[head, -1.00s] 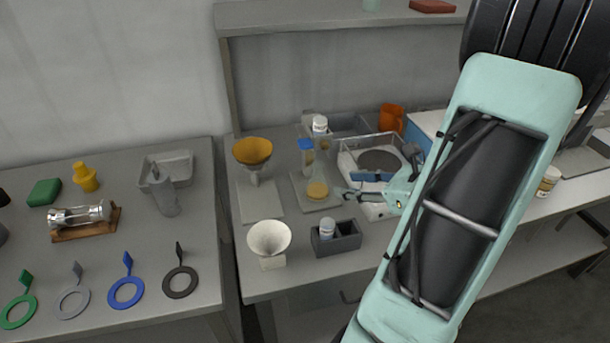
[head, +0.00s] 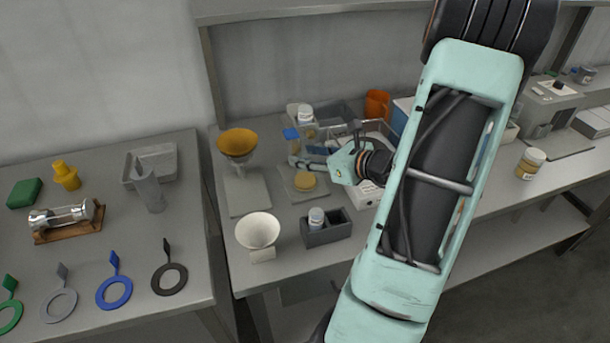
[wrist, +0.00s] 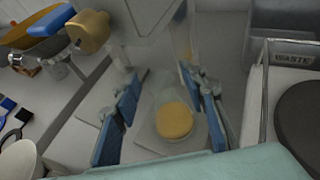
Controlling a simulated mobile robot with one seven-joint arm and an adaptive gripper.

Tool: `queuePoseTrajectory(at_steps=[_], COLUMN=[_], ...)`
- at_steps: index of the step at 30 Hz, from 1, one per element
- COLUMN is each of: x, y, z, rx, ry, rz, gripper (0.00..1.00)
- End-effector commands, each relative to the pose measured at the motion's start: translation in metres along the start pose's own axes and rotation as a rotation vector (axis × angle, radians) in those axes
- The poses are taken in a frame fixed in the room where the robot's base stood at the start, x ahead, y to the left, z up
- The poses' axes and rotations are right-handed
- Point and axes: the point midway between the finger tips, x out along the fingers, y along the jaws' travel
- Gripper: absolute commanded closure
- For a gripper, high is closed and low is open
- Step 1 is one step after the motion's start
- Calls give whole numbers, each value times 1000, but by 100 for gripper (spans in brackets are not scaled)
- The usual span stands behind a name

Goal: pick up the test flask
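The test flask is a clear conical flask with amber liquid (head: 306,182), standing on a square grey pad (head: 291,192) on the middle bench. My gripper (head: 306,158) is low at the flask, with its fingers around the upper part in the head view. In the wrist view the flask (wrist: 174,120) stands between my two blue-padded fingers, with visible gaps beside it. My gripper is open there, and contact with the glass cannot be seen. The flask's neck is partly hidden by the fingers in the head view.
An orange funnel (head: 238,143) on a stand is left; a white funnel (head: 257,231) and a grey holder (head: 327,235) are in front. A bin marked WASTE (wrist: 292,60) is right. An orange jug (head: 376,104) stands behind.

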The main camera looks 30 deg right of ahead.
Motion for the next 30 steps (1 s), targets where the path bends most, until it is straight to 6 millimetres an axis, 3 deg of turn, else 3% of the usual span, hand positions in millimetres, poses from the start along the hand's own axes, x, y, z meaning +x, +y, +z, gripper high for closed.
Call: queuePoseTrajectory(at_steps=[9, 20, 30], x=[6, 6, 6], y=[0, 0, 0], z=[0, 0, 0], rx=[-1, -1, -1], ry=[1, 1, 0], rz=[-1, -1, -1], gripper=[62, 100, 100])
